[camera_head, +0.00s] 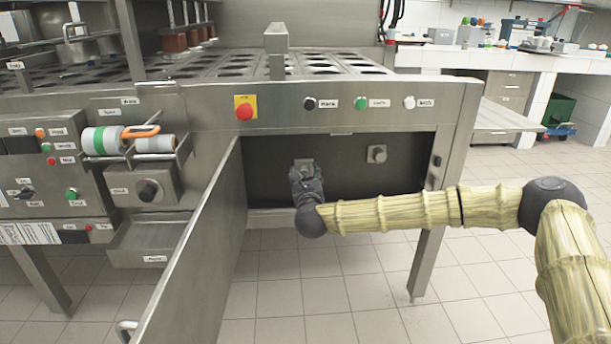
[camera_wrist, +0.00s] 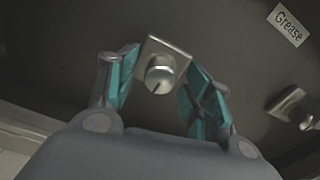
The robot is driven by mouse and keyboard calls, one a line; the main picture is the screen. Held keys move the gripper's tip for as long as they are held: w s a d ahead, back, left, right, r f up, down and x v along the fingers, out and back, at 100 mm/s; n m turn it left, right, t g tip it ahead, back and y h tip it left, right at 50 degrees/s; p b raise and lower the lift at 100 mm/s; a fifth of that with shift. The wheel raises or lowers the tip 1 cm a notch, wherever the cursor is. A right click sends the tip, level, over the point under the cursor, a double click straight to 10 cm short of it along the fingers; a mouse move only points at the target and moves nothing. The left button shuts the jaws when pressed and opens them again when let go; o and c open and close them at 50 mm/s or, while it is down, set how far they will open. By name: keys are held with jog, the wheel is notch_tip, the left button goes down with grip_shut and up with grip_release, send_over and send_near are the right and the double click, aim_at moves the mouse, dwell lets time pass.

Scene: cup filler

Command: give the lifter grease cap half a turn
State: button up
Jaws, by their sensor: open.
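The grease cap in front of my gripper is a round metal knob (camera_wrist: 160,75) with a dark mark, on a square metal plate (camera_wrist: 163,50) in the wrist view. My gripper (camera_wrist: 158,85) is open, with one teal-padded finger on each side of the knob; I see gaps between pads and knob. In the head view my gripper (camera_head: 305,175) is inside the open cabinet and covers this knob; part of its plate (camera_head: 304,163) shows. A second knob (camera_head: 376,154) sits to the right; it also shows in the wrist view (camera_wrist: 298,110). Which one is the lifter's, I cannot read.
The cabinet door (camera_head: 195,255) stands open to the left of my arm. A "Grease" label (camera_wrist: 288,25) is on the back wall. A table leg (camera_head: 427,262) stands right of the opening, and my forearm passes in front of it. The tiled floor below is clear.

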jog(key=s, duration=1.1)
jog(key=shift+s+d, duration=0.2)
jog(key=shift+s, duration=0.05)
jog(key=s+a+f+n+g+y, duration=0.35)
jog(key=s+f+n, duration=0.55)
jog(key=f, duration=0.4)
jog(key=s+a+f+n+g+y, duration=0.2)
jog(key=s+a+f+n+g, duration=0.4)
jog(key=s+f, duration=0.6)
jog(key=s+d+f+n+g+h, duration=0.1)
jog(key=s+d+f+n+g, duration=0.1)
jog(key=s+d+f+n, duration=0.6)
jog(key=s+d+f+n+g+h, duration=0.25)
jog(key=s+d+f+n, duration=0.2)
jog(key=s+f, duration=0.55)
jog(key=s+d+n+g+h, duration=0.35)
jog(key=s+d+n, duration=0.25)
jog(key=s+d, duration=0.8)
notch_tip(320, 180, up, 34)
jog(key=w+d+p, duration=0.1)
jog(key=p, duration=3.3)
jog(key=shift+w+d+f+y, duration=0.15)
jog(key=shift+w+d+y, duration=0.05)
jog(key=shift+w+y, duration=0.25)
